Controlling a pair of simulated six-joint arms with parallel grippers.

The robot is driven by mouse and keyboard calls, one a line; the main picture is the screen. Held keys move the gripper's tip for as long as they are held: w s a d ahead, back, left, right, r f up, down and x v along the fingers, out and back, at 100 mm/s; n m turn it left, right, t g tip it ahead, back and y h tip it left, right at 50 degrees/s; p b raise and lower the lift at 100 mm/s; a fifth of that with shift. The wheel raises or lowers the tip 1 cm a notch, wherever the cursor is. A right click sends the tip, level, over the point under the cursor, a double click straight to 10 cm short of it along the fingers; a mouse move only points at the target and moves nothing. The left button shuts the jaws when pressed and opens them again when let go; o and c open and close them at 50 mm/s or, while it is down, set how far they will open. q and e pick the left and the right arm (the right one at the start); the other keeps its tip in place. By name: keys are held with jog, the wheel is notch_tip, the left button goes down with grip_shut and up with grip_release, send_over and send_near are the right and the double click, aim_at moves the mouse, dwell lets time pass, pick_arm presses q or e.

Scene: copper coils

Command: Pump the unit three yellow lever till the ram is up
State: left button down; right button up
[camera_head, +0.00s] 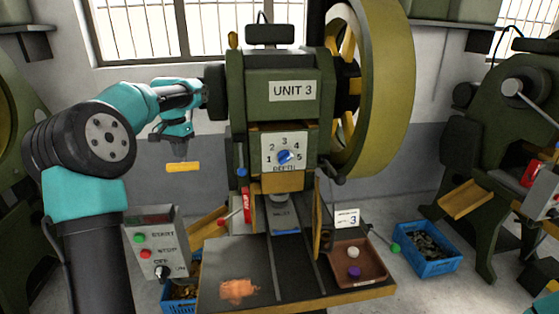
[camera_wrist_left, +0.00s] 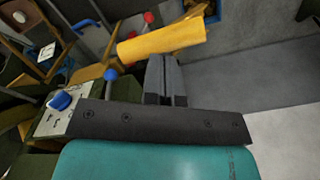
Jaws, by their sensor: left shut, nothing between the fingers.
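The press marked UNIT 3 (camera_head: 293,90) stands in the middle of the head view. A yellow bar-shaped lever handle (camera_head: 182,167) shows at its left; it also shows large in the left wrist view (camera_wrist_left: 160,43). My left gripper (camera_head: 179,153) is shut and empty, pointing down right above the handle. In the left wrist view its fingers (camera_wrist_left: 165,70) are together and their tips meet the handle's edge; I cannot tell whether they touch it. A yellow block, likely the ram (camera_head: 281,183), sits below the depth dial (camera_head: 285,157), over the bed. My right gripper is not in view.
A control box (camera_head: 155,250) with buttons stands at the front left. A copper coil (camera_head: 237,290) lies on the bed (camera_head: 225,262). A brown tray (camera_head: 372,255) holds small pieces. Blue crates (camera_head: 427,265) are on the floor. Another press (camera_head: 480,130) stands at the right.

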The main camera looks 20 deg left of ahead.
aim_at(182, 163)
pick_arm(q)
jog(key=shift+f, duration=0.1)
dwell(0.4)
jog(key=shift+f, duration=1.45)
jog(key=shift+f, duration=0.1)
jog(key=shift+w+a+f, duration=0.2)
jog(key=shift+w+f, duration=0.1)
jog(key=shift+f, duration=0.55)
jog(key=shift+w+a+f, duration=0.2)
jog(key=shift+w+f, duration=0.15)
jog(key=shift+f, duration=0.55)
jog(key=shift+w+a+f, duration=0.2)
jog(key=shift+w+f, duration=0.1)
jog(key=shift+f, duration=0.65)
jog(key=shift+w+a+f, duration=0.3)
jog(key=shift+w+f, duration=0.15)
jog(key=shift+f, duration=0.35)
jog(key=shift+w+a+f, duration=0.3)
jog(key=shift+w+f, duration=0.1)
jog(key=shift+f, duration=0.35)
jog(key=shift+w+a+f, duration=0.3)
jog(key=shift+w+f, duration=0.15)
jog(key=shift+f, duration=0.35)
